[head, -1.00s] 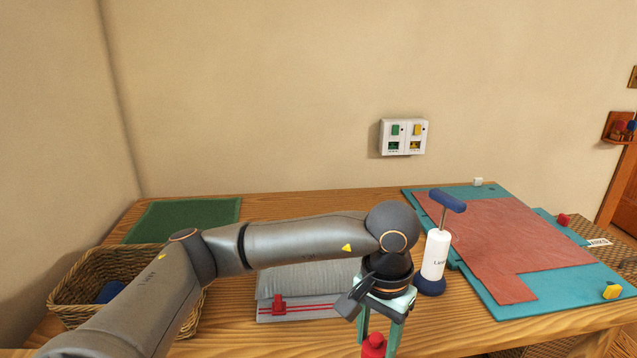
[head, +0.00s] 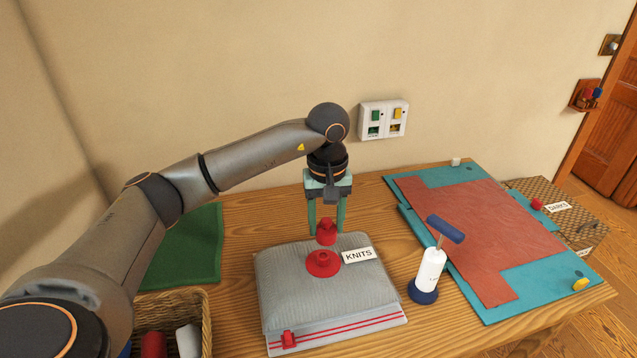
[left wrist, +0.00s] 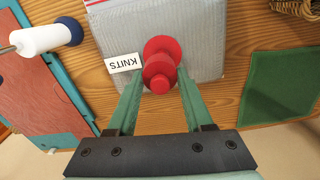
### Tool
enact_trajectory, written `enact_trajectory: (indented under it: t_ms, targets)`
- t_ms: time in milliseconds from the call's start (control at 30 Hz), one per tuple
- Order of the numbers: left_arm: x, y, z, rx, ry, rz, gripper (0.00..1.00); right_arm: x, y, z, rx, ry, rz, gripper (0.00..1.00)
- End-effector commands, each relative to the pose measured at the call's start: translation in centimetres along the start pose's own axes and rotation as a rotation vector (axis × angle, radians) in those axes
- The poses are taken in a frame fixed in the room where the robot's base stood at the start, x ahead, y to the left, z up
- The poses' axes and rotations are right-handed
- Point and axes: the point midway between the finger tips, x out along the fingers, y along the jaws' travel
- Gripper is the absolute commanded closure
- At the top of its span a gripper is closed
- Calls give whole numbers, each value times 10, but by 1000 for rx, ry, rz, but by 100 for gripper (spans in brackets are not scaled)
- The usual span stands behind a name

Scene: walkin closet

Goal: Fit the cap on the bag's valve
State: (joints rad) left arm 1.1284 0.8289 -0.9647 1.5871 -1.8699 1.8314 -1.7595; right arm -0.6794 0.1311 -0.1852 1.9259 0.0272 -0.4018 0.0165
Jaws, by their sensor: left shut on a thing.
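My left gripper (head: 326,222) points down and is shut on the red cap (head: 326,234), above the far part of the bag. In the left wrist view the cap (left wrist: 159,75) sits between the green fingertips. The grey bag (head: 285,295) lies on the table with a "KNITS" label. The bag's round red valve (head: 323,264) is on its upper face; it also shows in the left wrist view (left wrist: 164,46), partly overlapped by the cap. The cap appears apart from the valve, but the exact gap is unclear. My right gripper is not in view.
A white and blue hand pump (head: 430,272) stands right of the bag. A teal mat with a reddish sheet (head: 465,240) covers the right side. A wicker basket (head: 205,310) is at the front left, a green mat (head: 185,250) behind it.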

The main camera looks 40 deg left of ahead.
Motion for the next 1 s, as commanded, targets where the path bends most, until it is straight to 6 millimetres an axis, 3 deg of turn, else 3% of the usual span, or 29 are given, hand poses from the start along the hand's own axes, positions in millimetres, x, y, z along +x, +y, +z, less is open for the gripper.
enact_trajectory:
  t_ms: [67, 267, 800, 1000]
  targets:
    - [-7, -2, -4, -28, -1, -2, 100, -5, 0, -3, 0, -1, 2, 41]
    - [-2, -3, -6, -44, 0, -2, 100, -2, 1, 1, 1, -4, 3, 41]
    - [42, -3, -6, -42, 0, -2, 100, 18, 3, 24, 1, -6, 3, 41]
    - [50, -3, -6, -42, 1, -2, 100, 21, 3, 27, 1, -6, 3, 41]
